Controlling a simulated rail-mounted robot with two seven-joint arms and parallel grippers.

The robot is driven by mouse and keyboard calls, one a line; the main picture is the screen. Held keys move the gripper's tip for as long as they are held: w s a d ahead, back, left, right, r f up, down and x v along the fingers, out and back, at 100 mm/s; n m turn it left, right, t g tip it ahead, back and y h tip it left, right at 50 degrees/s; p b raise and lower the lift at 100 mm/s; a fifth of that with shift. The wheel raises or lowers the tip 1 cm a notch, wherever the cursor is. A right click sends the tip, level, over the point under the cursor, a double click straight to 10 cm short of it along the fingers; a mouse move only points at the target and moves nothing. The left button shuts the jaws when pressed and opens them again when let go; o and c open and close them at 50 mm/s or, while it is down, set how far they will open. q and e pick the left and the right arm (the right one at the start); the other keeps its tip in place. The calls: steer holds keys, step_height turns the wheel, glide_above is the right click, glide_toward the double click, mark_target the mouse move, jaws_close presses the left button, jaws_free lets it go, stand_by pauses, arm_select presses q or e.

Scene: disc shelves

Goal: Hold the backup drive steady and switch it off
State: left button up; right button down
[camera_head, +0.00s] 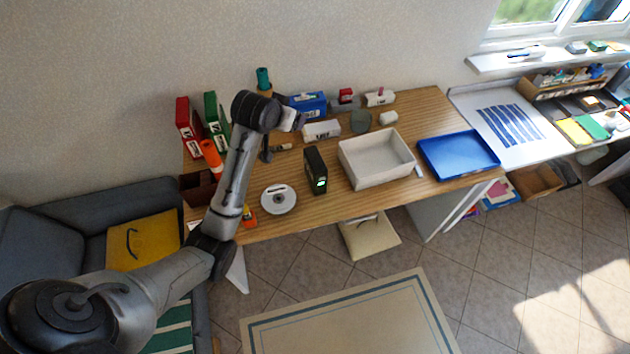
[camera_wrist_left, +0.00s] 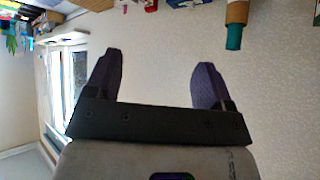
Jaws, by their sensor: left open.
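The backup drive appears to be the black upright box (camera_head: 316,170) with a small lit green patch low on its front, standing on the wooden table in the head view. Its switch is too small to make out. My left gripper (camera_head: 299,121) is above the back part of the table, apart from the box. In the left wrist view its two dark fingers (camera_wrist_left: 157,85) are spread, with nothing between them but wall behind. The box cannot be made out in the left wrist view. My right gripper is in neither view.
A white round disc-like object (camera_head: 278,199) lies left of the black box. A white bin (camera_head: 377,174) stands close on its right, then a blue tray (camera_head: 458,155). Red and green binders (camera_head: 190,127) and several boxes line the table's back. The front edge is mostly clear.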

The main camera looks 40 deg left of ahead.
arm_select(q)
steer(key=w+a+f+n+g+h+b, duration=0.1)
steer(key=w+a+f+n+h+b, duration=0.2)
steer(key=a+f, duration=0.5)
steer(key=n+g+h, duration=0.1)
steer(key=n+h, duration=0.9)
steer(key=n, duration=0.4)
glide_toward(308, 174)
steer(key=shift+w+d+f, duration=0.25)
steer(key=shift+d+f, duration=0.3)
steer(key=shift+f, duration=0.3)
steer(key=shift+w+r+n, duration=0.15)
steer(key=shift+r+n, duration=0.2)
steer(key=shift+n, duration=0.85)
steer(key=shift+d+n+b, duration=0.1)
steer(key=shift+n+b, duration=0.2)
steer(key=shift+n, duration=0.9)
steer(key=shift+w+d+f+b, duration=0.25)
steer(key=shift+d+f+b, duration=0.05)
steer(key=b+x, duration=0.3)
steer(key=x, duration=0.4)
steer(key=shift+b+x, duration=0.3)
steer(key=shift+x, duration=0.7)
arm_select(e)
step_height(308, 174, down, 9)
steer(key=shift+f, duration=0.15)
